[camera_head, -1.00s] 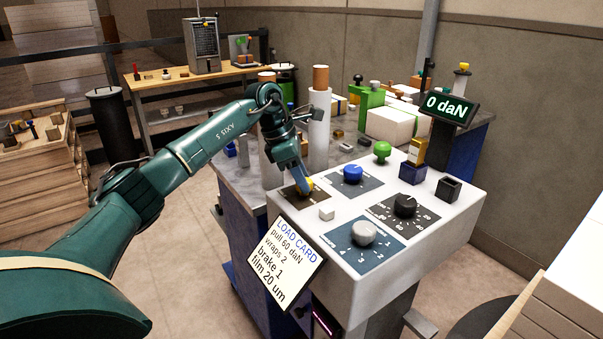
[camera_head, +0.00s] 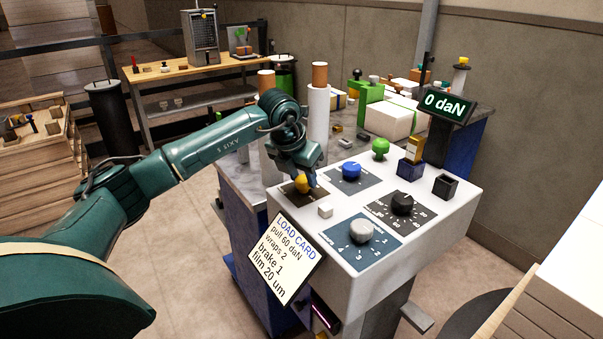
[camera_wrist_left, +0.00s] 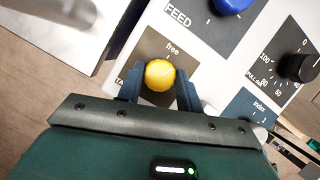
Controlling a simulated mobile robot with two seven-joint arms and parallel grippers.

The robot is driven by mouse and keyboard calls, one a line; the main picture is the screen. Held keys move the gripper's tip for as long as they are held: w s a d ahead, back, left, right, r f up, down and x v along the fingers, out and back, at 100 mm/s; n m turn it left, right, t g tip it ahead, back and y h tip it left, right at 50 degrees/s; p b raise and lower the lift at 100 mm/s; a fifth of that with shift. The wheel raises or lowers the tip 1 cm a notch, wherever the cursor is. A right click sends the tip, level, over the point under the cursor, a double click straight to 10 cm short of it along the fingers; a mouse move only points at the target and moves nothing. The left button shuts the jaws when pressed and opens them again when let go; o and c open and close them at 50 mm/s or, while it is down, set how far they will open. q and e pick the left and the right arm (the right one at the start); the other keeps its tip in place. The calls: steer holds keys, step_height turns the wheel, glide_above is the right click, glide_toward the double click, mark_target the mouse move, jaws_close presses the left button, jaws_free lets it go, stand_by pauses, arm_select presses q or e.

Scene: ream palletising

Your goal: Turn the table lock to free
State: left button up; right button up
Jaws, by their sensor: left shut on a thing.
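The table lock is a yellow knob (camera_head: 302,183) on a brown plate (camera_head: 297,197) at the left end of the white console (camera_head: 335,274). In the left wrist view the yellow knob (camera_wrist_left: 160,73) sits between my fingers, and the word "free" shows on the plate (camera_wrist_left: 168,53) beyond it; the other label is mostly hidden. My left gripper (camera_head: 304,178) reaches down over the knob. In the left wrist view the gripper (camera_wrist_left: 160,84) is shut on it, one finger on each side. My right gripper is not in view.
A blue knob (camera_head: 351,171), a black dial (camera_head: 402,203), a grey dial (camera_head: 361,230) and a white button (camera_head: 325,210) are close by on the console. A load card (camera_head: 281,257) hangs at its front. A display (camera_head: 446,104) reads 0 daN.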

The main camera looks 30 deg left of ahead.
arm_select(q)
steer(key=n+y, duration=0.1)
steer(key=n, duration=0.3)
steer(key=shift+d+n+y, duration=0.1)
steer(key=shift+n+y, duration=0.2)
steer(key=shift+y, duration=0.1)
steer(key=shift+g, duration=0.3)
steer(key=o, duration=1)
steer(key=shift+r, duration=0.1)
steer(key=v, duration=1.3)
steer(key=shift+b, duration=0.35)
steer(key=shift+s, duration=0.15)
